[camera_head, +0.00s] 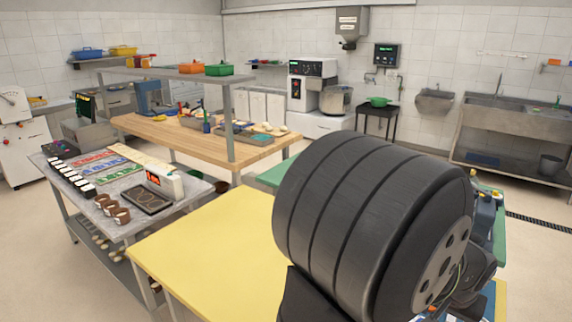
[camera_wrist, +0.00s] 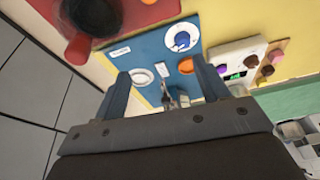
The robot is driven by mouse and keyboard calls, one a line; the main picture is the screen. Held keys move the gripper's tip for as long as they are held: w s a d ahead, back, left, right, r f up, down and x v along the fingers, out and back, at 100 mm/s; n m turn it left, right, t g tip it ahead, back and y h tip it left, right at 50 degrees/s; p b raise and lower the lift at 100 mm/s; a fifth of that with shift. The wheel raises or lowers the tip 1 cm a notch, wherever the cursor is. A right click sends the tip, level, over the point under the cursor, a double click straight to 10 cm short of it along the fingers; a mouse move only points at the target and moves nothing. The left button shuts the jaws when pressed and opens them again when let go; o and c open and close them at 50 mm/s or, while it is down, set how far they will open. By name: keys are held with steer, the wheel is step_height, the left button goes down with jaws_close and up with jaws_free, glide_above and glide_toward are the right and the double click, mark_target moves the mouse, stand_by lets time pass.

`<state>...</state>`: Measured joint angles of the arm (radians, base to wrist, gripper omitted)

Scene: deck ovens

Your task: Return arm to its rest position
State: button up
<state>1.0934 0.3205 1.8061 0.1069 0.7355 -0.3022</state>
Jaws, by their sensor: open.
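My gripper (camera_wrist: 162,68) shows in the wrist view with its two dark fingers apart. No object is clearly held between them. Beyond the fingers lies a blue board (camera_wrist: 148,50) with a white ring, a round white emblem and an orange round piece; the fingers cover part of it. Whether they touch it I cannot tell. In the head view a large dark ribbed cylinder, part of my own arm, fills the lower right and hides much behind it. I cannot make out the gripper's jaws there.
A yellow tabletop (camera_head: 205,250) is bare at its visible left part. A grey table (camera_head: 140,180) with cups and a black tray stands left. A wooden table (camera_head: 165,130) stands behind. In the wrist view a red board (camera_wrist: 140,12) and a white panel (camera_wrist: 232,58) flank the blue board.

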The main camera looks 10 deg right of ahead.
steer(key=w+d+m, duration=0.1)
steer(key=w+d, duration=0.5)
steer(key=w, duration=0.3)
steer(key=shift+w+d+f, duration=0.2)
steer(key=shift+d+f, duration=0.05)
steer(key=shift+d, duration=0.05)
steer(key=shift+o, duration=0.4)
steer(key=o, duration=0.6)
steer(key=s+a+r+m+g+y, duration=0.1)
steer(key=a+r+m, duration=0.1)
steer(key=r+m, duration=0.5)
steer(key=s+a+r+m+g+y, duration=0.1)
steer(key=a+r+m, duration=0.1)
steer(key=r+m, duration=0.5)
steer(key=f, duration=0.4)
steer(key=f+m, duration=0.1)
steer(key=f, duration=0.3)
steer(key=f+m, duration=0.1)
steer(key=f, duration=0.2)
steer(key=shift+w+d+f+y, duration=0.15)
steer(key=shift+w+f+y, duration=0.15)
steer(key=shift+f, duration=0.1)
steer(key=shift+r, duration=0.1)
step_height(320, 180, up, 10)
steer(key=shift+s+f, duration=0.1)
steer(key=shift+s, duration=0.05)
